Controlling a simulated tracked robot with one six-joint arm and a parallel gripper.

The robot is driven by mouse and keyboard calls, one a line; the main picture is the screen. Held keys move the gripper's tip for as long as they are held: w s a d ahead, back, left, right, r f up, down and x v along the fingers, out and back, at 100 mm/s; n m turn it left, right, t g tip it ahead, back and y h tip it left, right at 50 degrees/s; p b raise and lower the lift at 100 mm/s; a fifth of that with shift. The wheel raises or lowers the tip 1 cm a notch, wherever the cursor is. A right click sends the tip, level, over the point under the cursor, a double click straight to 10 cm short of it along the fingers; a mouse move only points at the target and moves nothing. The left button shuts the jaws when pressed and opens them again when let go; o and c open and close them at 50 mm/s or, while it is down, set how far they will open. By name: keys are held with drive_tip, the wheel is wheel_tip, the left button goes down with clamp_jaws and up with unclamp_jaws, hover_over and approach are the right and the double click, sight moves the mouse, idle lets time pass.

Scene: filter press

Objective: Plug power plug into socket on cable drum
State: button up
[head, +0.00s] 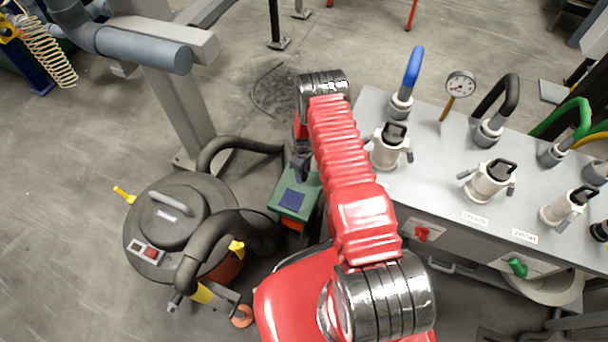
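My red arm reaches up the middle of the head view and bends back down at its far end. A dark part (301,165) beside the arm's left edge looks like my gripper; its fingers are too small and too hidden to tell open from shut. Just below it is a green unit with a dark blue square (292,199) on top and orange beneath, possibly the cable drum. My arm covers its right side. I cannot make out the power plug. A thin black cable (254,94) curves on the floor left of the arm's far end.
A black vacuum cleaner (150,262) with thick hoses stands at left, close to the green unit. A grey bench (452,186) with valves, a gauge (460,84) and hoses fills the right. A grey post (176,110) stands behind the vacuum. The far-left floor is clear.

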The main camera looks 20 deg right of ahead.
drive_tip(key=c, duration=0.8)
drive_tip(key=shift+r, duration=0.1)
drive_tip(key=shift+r, duration=4.9)
drive_tip(key=shift+w+r, duration=0.1)
drive_tip(key=shift+r, duration=0.2)
drive_tip(key=s+a+r+m, duration=0.1)
drive_tip(key=a+r, duration=0.3)
drive_tip(key=r, duration=0.8)
drive_tip(key=s+a+r+m, duration=0.1)
drive_tip(key=a+r+m, duration=0.2)
drive_tip(key=r, duration=1)
drive_tip(key=s+a+r+m, duration=0.1)
drive_tip(key=a+r+m, duration=0.2)
drive_tip(key=r, duration=1)
drive_tip(key=shift+a, duration=0.95)
drive_tip(key=shift+s+f, duration=0.1)
drive_tip(key=shift+s, duration=0.05)
